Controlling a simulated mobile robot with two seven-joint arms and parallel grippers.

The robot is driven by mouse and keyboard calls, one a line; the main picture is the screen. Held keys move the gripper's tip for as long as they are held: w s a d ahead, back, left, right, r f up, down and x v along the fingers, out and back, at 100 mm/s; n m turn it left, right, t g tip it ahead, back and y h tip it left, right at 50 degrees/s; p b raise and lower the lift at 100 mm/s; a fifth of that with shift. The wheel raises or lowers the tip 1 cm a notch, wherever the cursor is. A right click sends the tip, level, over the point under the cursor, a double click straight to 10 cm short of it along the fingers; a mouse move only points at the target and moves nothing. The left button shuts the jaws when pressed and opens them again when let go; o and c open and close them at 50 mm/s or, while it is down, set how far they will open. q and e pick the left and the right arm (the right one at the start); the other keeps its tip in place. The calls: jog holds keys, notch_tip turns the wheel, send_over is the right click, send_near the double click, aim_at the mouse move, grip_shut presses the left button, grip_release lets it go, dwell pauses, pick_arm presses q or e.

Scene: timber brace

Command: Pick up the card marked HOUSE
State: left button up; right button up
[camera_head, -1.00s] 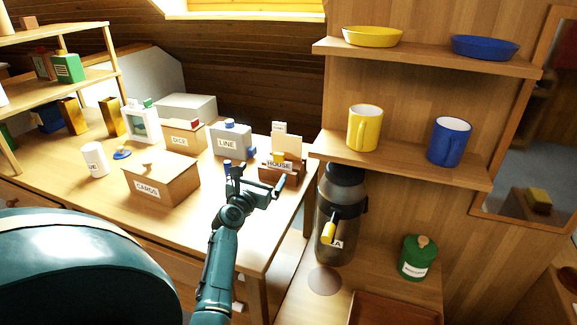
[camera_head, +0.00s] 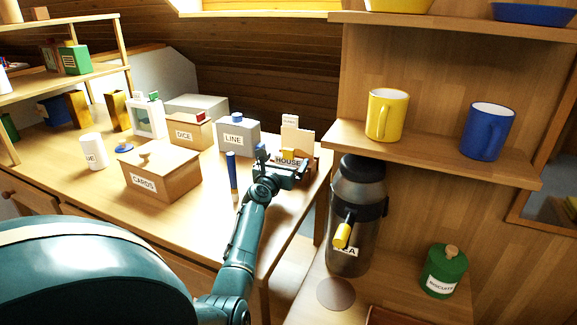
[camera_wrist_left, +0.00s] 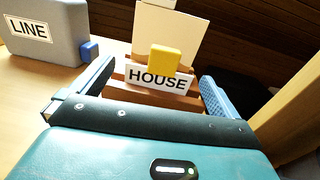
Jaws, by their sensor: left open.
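The white card marked HOUSE (camera_head: 288,161) is in a slotted wooden holder (camera_wrist_left: 190,101) near the table's right end. In the left wrist view the card (camera_wrist_left: 146,78) faces me, with a yellow block (camera_wrist_left: 165,60) at its upper edge. A taller cream card (camera_wrist_left: 165,30) stands behind it. My left gripper (camera_head: 283,168) is open at the near side of the holder. In the left wrist view its two fingers stand left and right of the card, and nothing is seen gripped. In the head view the gripper hides part of the holder. My right gripper is out of view.
A grey LINE box (camera_head: 238,136) stands left of the holder, and a blue upright stick (camera_head: 231,172) left of my gripper. The CARDS box (camera_head: 160,172) is further left. A wooden shelf (camera_head: 430,155) with mugs and a dark dispenser (camera_head: 357,215) are to the right.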

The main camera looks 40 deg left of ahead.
aim_at(288, 159)
pick_arm(q)
jog(key=x, duration=0.1)
jog(key=b+x, duration=0.2)
jog(key=shift+w+f, duration=0.3)
jog(key=shift+w, duration=0.05)
jog(key=shift+w+a+r+b, duration=0.2)
jog(key=shift+w+a+b, duration=0.1)
jog(key=shift+w+b, duration=0.25)
jog(key=c, duration=0.9)
